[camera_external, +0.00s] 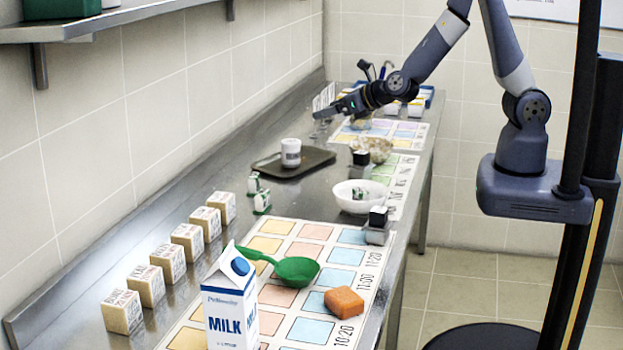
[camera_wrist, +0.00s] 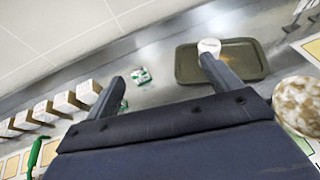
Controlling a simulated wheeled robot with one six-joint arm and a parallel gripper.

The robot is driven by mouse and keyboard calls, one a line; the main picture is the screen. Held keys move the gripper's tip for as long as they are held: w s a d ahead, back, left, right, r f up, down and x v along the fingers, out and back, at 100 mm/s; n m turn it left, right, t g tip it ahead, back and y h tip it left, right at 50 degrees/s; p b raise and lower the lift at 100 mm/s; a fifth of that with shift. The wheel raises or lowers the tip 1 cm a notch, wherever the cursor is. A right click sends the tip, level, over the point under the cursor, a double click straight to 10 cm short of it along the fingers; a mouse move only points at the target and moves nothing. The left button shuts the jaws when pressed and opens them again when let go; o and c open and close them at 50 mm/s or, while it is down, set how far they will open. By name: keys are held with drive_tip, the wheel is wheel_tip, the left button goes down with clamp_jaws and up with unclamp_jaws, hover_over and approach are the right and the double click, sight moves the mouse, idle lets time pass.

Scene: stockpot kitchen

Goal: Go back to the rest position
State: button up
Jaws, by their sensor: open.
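My gripper (camera_external: 335,108) is at the end of my arm, raised above the far half of the steel counter in the external view. Its two fingers are spread apart in the wrist view (camera_wrist: 162,72), with nothing between them. The right finger overlaps the view of a white cup (camera_wrist: 209,46) on a dark tray (camera_wrist: 256,70). The same cup (camera_external: 291,152) and tray (camera_external: 318,158) stand on the counter, nearer the external camera than my gripper.
A milk carton (camera_external: 231,300), green scoop (camera_external: 295,271), orange sponge (camera_external: 344,302), white bowl (camera_external: 362,196) and patterned bowl (camera_external: 373,150) stand on the counter (camera_external: 240,170). Several labelled blocks (camera_external: 187,242) line the wall side. A shelf (camera_external: 100,20) juts from the wall at upper left.

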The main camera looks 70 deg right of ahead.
drive_tip(key=s+d+r+m+h+p, duration=0.1)
drive_tip(key=s+d, duration=0.1)
drive_tip(key=d, duration=0.3)
drive_tip(key=shift+s+d+r, duration=0.15)
drive_tip(key=shift+d+r, duration=0.1)
drive_tip(key=shift+d, duration=0.1)
idle(0.9)
